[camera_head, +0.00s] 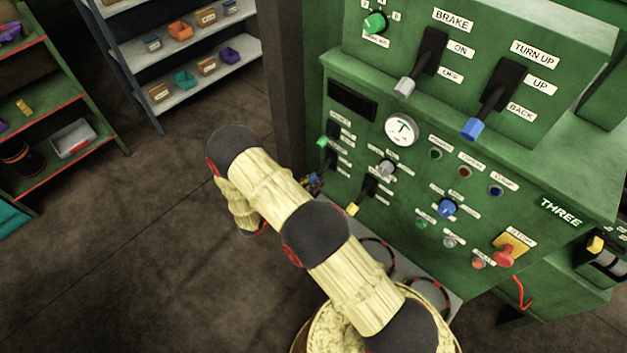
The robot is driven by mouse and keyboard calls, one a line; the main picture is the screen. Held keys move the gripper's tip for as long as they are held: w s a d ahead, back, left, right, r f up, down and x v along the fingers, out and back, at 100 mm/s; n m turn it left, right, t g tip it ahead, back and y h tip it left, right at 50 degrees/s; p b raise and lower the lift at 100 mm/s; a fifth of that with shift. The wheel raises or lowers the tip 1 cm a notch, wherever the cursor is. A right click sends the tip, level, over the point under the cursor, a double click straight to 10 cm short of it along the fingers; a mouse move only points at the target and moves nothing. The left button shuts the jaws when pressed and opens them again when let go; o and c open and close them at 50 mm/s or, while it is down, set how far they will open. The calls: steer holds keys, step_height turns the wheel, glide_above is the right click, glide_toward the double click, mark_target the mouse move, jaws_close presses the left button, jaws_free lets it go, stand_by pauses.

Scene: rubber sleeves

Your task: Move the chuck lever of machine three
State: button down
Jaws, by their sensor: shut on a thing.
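Machine three (480,245) is a green cabinet with "THREE" on its front panel. On the panel's left side are small black levers: one with a green tip (322,141), one with a yellow tip (352,209), and a middle lever (330,160) between them. The lever labels are too small to read, so I cannot tell which is the chuck lever. My gripper (313,184) is mostly hidden behind my cream-sleeved arm. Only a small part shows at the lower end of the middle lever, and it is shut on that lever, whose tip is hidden.
Above are larger BRAKE (422,60) and TURN UP (493,98) levers. A gauge (401,130), knobs and a red stop button (505,255) fill the panel. A dark post (290,80) stands left of the machine.

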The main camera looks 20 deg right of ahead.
mark_target(320, 173)
steer(key=r+y+p, duration=0.1)
steer(key=p, duration=0.1)
steer(key=r+y+p, duration=0.1)
steer(key=r+g+y+p, duration=0.1)
steer(key=p, duration=0.1)
steer(key=shift+s+a+r+p, duration=0.15)
steer(key=shift+a+r+p, duration=0.15)
steer(key=shift+a+r, duration=0.05)
step_height(320, 173, up, 2)
steer(key=g+y+p, duration=0.1)
steer(key=y+p, duration=0.1)
steer(key=p, duration=0.2)
steer(key=shift+r+y, duration=0.1)
steer(key=shift+y, duration=0.2)
steer(key=r+y+p, duration=0.1)
steer(key=p, duration=0.1)
steer(key=r+g+y+p, duration=0.1)
steer(key=p, duration=0.1)
steer(key=shift+d+r+y+p, duration=0.2)
steer(key=shift+d+y+p, duration=0.1)
steer(key=shift+y+p, duration=0.1)
steer(key=y+p, duration=0.1)
steer(key=r+y+p, duration=0.1)
steer(key=p, duration=0.1)
steer(key=shift+w+d+n+g+p, duration=0.25)
steer(key=shift+d+n+g+p, duration=0.05)
steer(key=shift+g, duration=0.1)
steer(key=c, duration=1.6)
jaws_free()
steer(key=shift+o, duration=0.5)
